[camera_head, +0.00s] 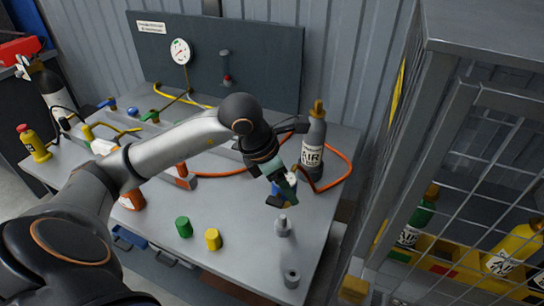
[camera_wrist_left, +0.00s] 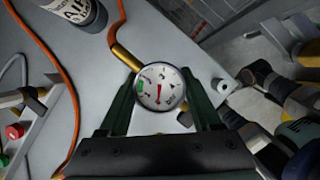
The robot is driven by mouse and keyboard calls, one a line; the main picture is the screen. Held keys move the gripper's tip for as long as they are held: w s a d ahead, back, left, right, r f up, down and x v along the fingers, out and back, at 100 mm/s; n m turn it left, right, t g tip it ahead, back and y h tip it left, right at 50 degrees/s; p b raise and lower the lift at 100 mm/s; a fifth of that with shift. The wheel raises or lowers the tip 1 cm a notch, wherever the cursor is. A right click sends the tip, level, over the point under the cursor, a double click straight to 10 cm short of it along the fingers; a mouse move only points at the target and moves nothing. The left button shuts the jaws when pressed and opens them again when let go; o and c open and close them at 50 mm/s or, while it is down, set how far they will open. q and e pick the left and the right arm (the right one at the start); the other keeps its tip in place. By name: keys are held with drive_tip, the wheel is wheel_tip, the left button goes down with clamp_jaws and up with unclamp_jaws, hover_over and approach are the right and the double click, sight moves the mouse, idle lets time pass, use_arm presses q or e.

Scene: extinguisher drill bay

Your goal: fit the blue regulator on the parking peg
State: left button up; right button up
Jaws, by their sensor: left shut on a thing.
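My left gripper (camera_head: 285,188) is shut on the blue regulator (camera_head: 273,201) above the right part of the workbench. In the left wrist view, the regulator's round white gauge (camera_wrist_left: 160,87) with a red needle lies between the two dark green fingers (camera_wrist_left: 163,108), and a brass stem (camera_wrist_left: 126,57) points up and left. A grey peg (camera_head: 283,226) with a narrow top stands upright on the bench just below the regulator in the head view. The regulator is apart from it as far as I can see. The regulator's underside is hidden. My right gripper is not in view.
A grey AIR cylinder (camera_head: 315,145) and an orange hose (camera_head: 346,160) are behind the gripper. A short grey socket (camera_head: 291,278) stands near the front edge. Green (camera_head: 184,227) and yellow (camera_head: 213,239) caps stand left. A mesh cage (camera_head: 480,150) is right of the bench.

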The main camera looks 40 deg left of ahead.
use_arm(q)
drive_tip(key=shift+f+b, duration=1.15)
drive_tip(key=shift+f, duration=0.9)
drive_tip(key=shift+f+b, duration=0.25)
drive_tip(key=shift+b, duration=0.25)
drive_tip(key=shift+f+b, duration=1.2)
drive_tip(key=shift+b, duration=0.2)
